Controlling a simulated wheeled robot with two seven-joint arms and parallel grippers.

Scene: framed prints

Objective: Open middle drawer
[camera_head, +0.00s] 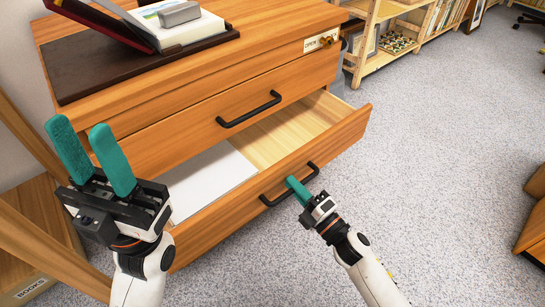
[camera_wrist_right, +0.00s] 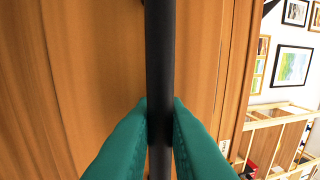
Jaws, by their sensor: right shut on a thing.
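A wooden drawer (camera_head: 325,138) with a black bar handle stands pulled out from the wooden cabinet, its pale interior showing. A white sheet or flat stack (camera_head: 208,180) lies inside it. My right gripper (camera_head: 293,183) is shut on that drawer's handle (camera_head: 312,173), and in the right wrist view its green fingers (camera_wrist_right: 160,128) press on both sides of the dark bar (camera_wrist_right: 160,60). The drawer above (camera_head: 190,115), with its own black handle (camera_head: 248,109), is closed. My left gripper (camera_head: 80,128) is open and empty, with its fingers pointing up, at the cabinet's left. Anything below the open drawer is hidden.
An "OPEN" label (camera_head: 318,41) is by a lock. A shelf (camera_head: 385,50) stands behind.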

